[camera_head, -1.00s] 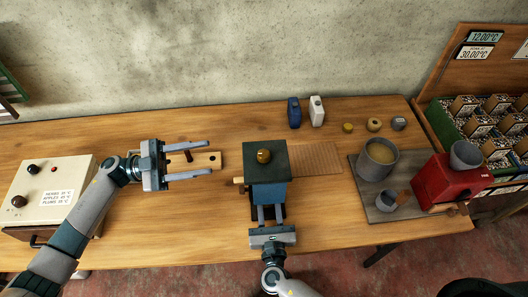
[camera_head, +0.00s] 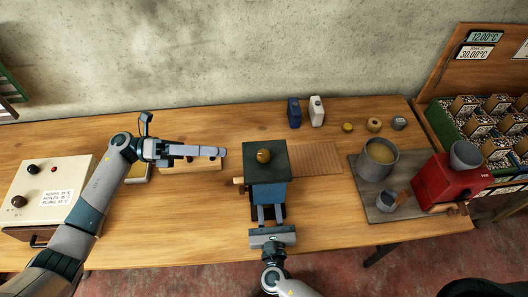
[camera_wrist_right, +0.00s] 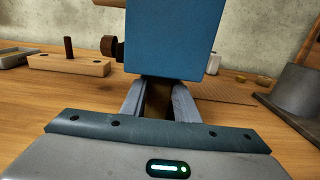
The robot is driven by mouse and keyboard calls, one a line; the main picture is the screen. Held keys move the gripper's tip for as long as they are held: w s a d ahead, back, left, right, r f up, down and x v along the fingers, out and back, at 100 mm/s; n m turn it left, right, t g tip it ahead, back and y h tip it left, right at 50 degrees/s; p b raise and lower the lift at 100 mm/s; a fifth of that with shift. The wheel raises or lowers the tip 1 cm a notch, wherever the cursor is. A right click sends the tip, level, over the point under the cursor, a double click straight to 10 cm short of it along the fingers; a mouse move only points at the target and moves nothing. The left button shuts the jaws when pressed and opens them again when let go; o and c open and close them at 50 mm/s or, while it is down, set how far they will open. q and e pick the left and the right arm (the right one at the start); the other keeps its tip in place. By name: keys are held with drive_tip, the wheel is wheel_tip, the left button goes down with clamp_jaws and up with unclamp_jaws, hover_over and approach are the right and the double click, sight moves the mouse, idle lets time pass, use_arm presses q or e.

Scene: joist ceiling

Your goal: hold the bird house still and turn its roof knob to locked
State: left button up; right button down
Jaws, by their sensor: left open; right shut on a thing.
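The bird house is a blue box (camera_head: 268,193) with a dark green flat roof (camera_head: 265,152), standing upright near the table's middle. A round golden knob (camera_head: 264,156) sits on the roof; I cannot tell its setting. A wooden peg sticks out of the house's left side (camera_head: 240,181). My right gripper (camera_head: 268,212) is shut on the bird house low at its front; the right wrist view shows the blue wall (camera_wrist_right: 170,38) just above the fingers. My left gripper (camera_head: 222,151) is open and empty, left of the roof and apart from it, seen edge-on with its fingers pointing right.
A wooden block (camera_head: 205,165) lies under my left gripper. A cream control box (camera_head: 48,190) stands at left. A blue bottle (camera_head: 294,112) and a white bottle (camera_head: 317,111) stand behind. A grey pot (camera_head: 378,160) and a red machine (camera_head: 440,182) stand at right.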

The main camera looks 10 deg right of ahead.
sight(264, 153)
use_arm(q)
drive_tip(key=m, duration=0.4)
drive_tip(key=d+m, duration=0.1)
drive_tip(key=m, duration=0.3)
drive_tip(key=w+m+g+y, duration=0.1)
drive_tip(key=m, duration=0.3)
drive_tip(key=shift+d+r, duration=0.1)
drive_tip(key=shift+d, duration=0.2)
drive_tip(key=shift+d, duration=0.15)
drive_tip(key=x, duration=1.1)
drive_tip(key=shift+s+d, duration=0.15)
drive_tip(key=shift+d, duration=0.2)
drive_tip(key=shift+c, duration=0.5)
drive_tip(key=c, duration=0.9)
